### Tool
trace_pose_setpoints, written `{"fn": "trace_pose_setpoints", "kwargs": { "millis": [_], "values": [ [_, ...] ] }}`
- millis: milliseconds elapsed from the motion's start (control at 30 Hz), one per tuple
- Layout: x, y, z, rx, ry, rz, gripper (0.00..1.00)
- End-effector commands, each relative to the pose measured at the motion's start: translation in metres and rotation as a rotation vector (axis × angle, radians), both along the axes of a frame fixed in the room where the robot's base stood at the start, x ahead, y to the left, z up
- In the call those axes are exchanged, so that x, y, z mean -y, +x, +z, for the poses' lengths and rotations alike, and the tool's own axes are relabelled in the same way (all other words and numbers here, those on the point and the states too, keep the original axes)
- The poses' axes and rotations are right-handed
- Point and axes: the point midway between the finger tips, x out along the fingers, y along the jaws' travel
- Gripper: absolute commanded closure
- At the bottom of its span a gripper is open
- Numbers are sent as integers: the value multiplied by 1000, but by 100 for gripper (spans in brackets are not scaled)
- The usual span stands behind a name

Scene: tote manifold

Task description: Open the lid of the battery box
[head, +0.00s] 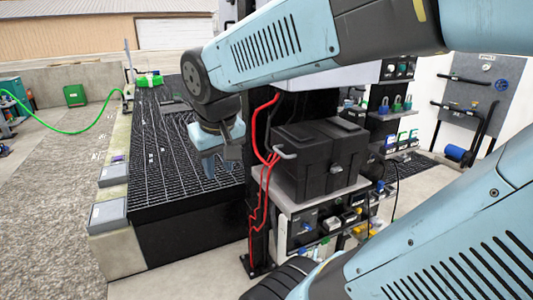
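The battery box (330,170) is black and stands on a grey shelf right of centre. Its lid (318,136) looks shut. A light grey handle (285,152) sticks out from the box's left side. Red cables run down just left of the box. My gripper (221,164) hangs from the end of my arm, left of the box and apart from it in the picture. Its fingers are small and seen against the dark grating, so I cannot tell how far apart they are. I see nothing held in it.
Below the box, the shelf unit (300,232) holds several small fittings. A raised black grating (170,165) lies to the left. Behind the box, another shelf holds coloured padlocks (396,104). A grey wall panel (478,95) is at far right. Gravel lies open at far left.

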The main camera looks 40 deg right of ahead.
Motion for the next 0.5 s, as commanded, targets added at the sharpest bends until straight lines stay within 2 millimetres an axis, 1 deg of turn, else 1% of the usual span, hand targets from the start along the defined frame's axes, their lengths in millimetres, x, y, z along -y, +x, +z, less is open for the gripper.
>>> {"fn": "trace_pose_setpoints", "kwargs": {
  "millis": [33, 200, 500],
  "values": [
    [8, 8, -7, -45, -25, -19, 65],
    [38, 29, -25, -176, -129, -97, 65],
    [91, 67, -54, -359, -367, -225, 65]
  ]
}}
